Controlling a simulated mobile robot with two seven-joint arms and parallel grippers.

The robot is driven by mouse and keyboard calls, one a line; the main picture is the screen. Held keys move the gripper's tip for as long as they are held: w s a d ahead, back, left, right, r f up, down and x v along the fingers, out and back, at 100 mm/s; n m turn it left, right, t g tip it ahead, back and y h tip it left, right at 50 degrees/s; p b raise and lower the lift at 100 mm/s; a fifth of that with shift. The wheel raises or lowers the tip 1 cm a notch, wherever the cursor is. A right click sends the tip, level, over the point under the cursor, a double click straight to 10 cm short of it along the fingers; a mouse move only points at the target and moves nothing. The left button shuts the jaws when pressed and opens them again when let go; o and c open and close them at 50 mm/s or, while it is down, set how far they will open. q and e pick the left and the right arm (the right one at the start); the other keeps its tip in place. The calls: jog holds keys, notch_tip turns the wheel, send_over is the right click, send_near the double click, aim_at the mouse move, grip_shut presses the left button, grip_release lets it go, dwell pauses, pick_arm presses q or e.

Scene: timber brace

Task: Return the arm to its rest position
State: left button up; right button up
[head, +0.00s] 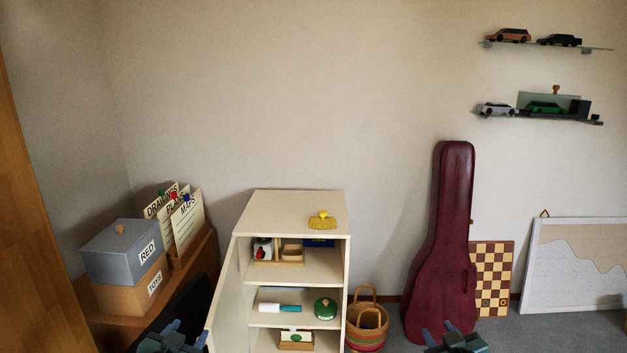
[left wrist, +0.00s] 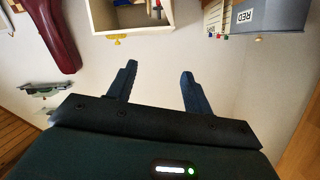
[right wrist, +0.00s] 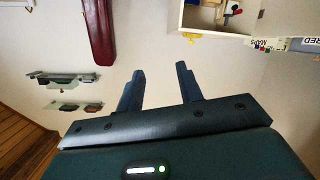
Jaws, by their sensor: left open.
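My left gripper (head: 170,340) shows at the bottom edge of the head view, left of the cabinet. In the left wrist view (left wrist: 158,70) its two fingers stand apart with nothing between them. My right gripper (head: 455,338) shows at the bottom edge of the head view, in front of the foot of the dark red instrument case (head: 440,240). In the right wrist view (right wrist: 160,70) its fingers are also apart and empty. Neither gripper is seen touching anything. Most of both arms is out of view.
An open cream cabinet (head: 268,213) holds several items, with a yellow object (head: 322,220) on top. A grey box (head: 120,252) marked RED sits on a box at left. A basket (head: 367,328), chessboard (head: 491,278) and framed board (head: 578,265) stand right. Wall shelves (head: 540,116) hold toy cars.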

pick_arm(q)
jog(key=s+d+f+g+h, duration=0.1)
jog(key=s+d+f, duration=0.2)
jog(key=s, duration=0.6)
jog(key=s+d+f+g+h, duration=0.1)
jog(key=s+d+f, duration=0.3)
jog(key=s, duration=0.6)
jog(key=s+d+f+g, duration=0.2)
jog(key=s+d+f, duration=0.2)
jog(key=s, duration=0.5)
jog(key=shift+s+d+n+h, duration=0.35)
jog(key=shift+d+n+h, duration=0.05)
jog(key=shift+d, duration=0.35)
pick_arm(e)
jog(key=s+a+f+g+y, duration=0.1)
jog(key=s+a+f, duration=0.2)
jog(key=s, duration=0.6)
jog(key=s+a+f+g+y, duration=0.1)
jog(key=s+a+f, duration=0.3)
jog(key=s, duration=0.6)
jog(key=s+a+f+g, duration=0.2)
jog(key=s+a+f, duration=0.2)
jog(key=s, duration=0.5)
jog(key=shift+s+a+m+y, duration=0.35)
jog(key=shift+a+m+y, duration=0.05)
jog(key=shift+a, duration=0.35)
